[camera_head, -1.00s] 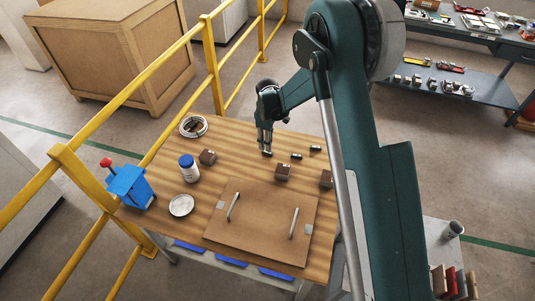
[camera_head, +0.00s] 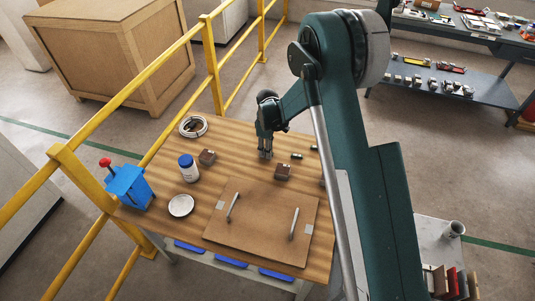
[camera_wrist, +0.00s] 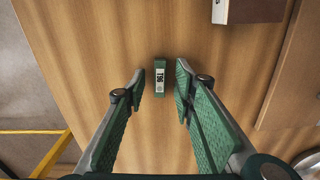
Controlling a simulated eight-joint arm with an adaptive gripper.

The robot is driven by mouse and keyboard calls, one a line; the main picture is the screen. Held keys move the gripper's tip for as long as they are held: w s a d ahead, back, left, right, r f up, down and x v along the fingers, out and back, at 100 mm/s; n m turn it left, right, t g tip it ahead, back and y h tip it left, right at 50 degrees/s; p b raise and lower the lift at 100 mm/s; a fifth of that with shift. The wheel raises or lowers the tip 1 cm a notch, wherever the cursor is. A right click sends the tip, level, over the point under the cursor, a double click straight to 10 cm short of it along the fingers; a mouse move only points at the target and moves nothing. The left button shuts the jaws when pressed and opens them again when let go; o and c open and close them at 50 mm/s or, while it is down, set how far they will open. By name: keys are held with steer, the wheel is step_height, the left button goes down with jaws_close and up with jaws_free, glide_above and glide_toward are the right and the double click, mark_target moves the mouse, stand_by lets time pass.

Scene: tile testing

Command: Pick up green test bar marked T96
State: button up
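The green test bar (camera_wrist: 160,77) with a white label reading T96 lies on the wooden table in the wrist view. It appears centred between the two green-padded fingers of my gripper (camera_wrist: 160,87), with a gap on each side. My gripper is open and holds nothing. Whether the fingertips are level with the bar or above it, I cannot tell. In the head view my gripper (camera_head: 265,154) points down over the back part of the table, and no T96 label can be read there.
A brown block (camera_head: 283,171) stands close to my gripper, and a second one (camera_head: 207,157) is to the left. A brown board (camera_head: 262,226) with two handles covers the table front. A yellow railing (camera_head: 213,70) runs behind.

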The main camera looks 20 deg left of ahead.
steer(key=shift+c, duration=0.5)
steer(key=c, duration=0.7)
steer(key=shift+c, duration=0.2)
steer(key=shift+r, duration=0.1)
step_height(320, 180, up, 10)
steer(key=p, duration=0.1)
stand_by(0.4)
